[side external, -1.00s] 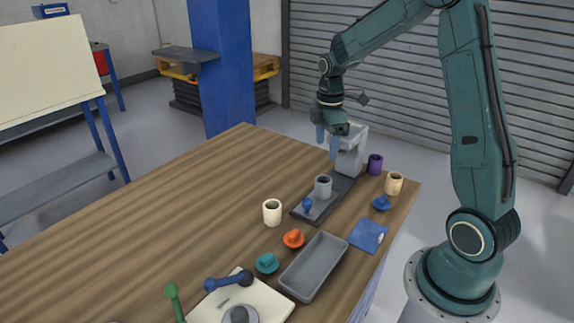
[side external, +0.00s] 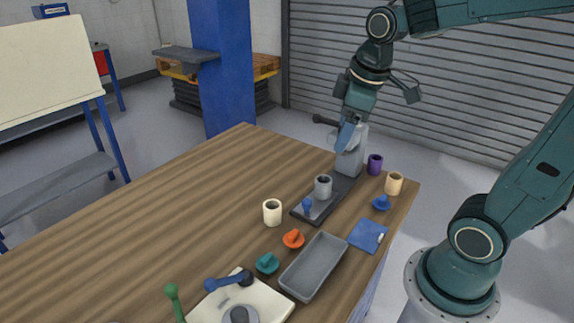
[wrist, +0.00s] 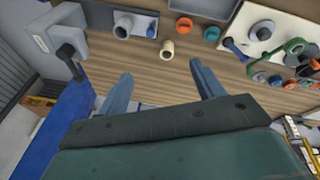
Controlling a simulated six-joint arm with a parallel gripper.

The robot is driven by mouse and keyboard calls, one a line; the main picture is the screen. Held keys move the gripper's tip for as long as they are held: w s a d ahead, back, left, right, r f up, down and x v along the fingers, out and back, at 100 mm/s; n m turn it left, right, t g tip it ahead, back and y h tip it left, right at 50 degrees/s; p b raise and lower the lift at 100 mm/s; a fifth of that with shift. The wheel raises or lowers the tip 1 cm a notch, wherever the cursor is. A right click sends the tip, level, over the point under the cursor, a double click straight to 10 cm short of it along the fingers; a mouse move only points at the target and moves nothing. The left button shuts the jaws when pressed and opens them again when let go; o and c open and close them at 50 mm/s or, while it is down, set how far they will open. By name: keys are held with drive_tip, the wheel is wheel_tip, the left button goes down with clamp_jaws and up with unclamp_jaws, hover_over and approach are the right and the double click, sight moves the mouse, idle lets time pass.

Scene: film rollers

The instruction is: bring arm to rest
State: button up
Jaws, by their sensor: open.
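My gripper (side external: 347,133) hangs tilted above the far right end of the wooden table, beside the upper part of a grey press-like stand (side external: 350,163). In the wrist view my gripper (wrist: 161,82) has its two blue fingers wide apart with nothing between them. The stand also shows at the upper left of the wrist view (wrist: 66,42). A grey cup (side external: 323,188) stands on the stand's dark base, with a small blue piece (side external: 307,205) in front of it. Whether a finger touches the stand in the side view I cannot tell.
A cream cup (side external: 272,213), orange piece (side external: 293,239), teal piece (side external: 267,263) and grey tray (side external: 314,267) lie nearer. Purple (side external: 375,164) and tan (side external: 394,183) cups stand at the right edge. The table's left part (side external: 150,235) is clear.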

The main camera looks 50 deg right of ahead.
drive_tip(key=s+a+r+m+t, duration=0.1)
drive_tip(key=s+a+m, duration=0.3)
drive_tip(key=s, duration=0.6)
drive_tip(key=shift+a+t+y, duration=0.3)
drive_tip(key=shift+a+t, duration=0.25)
drive_tip(key=shift+t, duration=0.05)
